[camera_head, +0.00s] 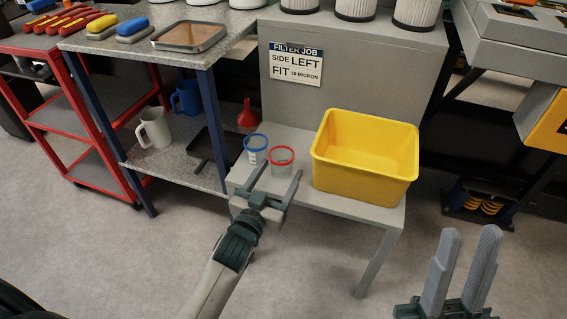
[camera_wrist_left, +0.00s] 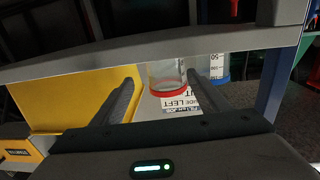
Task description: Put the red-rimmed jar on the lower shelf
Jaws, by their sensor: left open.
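The clear red-rimmed jar (camera_head: 281,160) stands upright on the low grey ledge (camera_head: 330,202), beside the yellow bin. In the left wrist view the red-rimmed jar (camera_wrist_left: 166,76) appears inverted, between the finger ends. My left gripper (camera_head: 273,178) is open, its fingers pointing at the jar from the front; whether they touch it I cannot tell. My right gripper (camera_head: 468,235) has its fingers apart, empty, low at the right. A lower shelf (camera_head: 180,172) under the speckled bench is at the left.
A blue-rimmed jar (camera_head: 255,147) stands close left of the red-rimmed one. The yellow bin (camera_head: 365,175) is close right.

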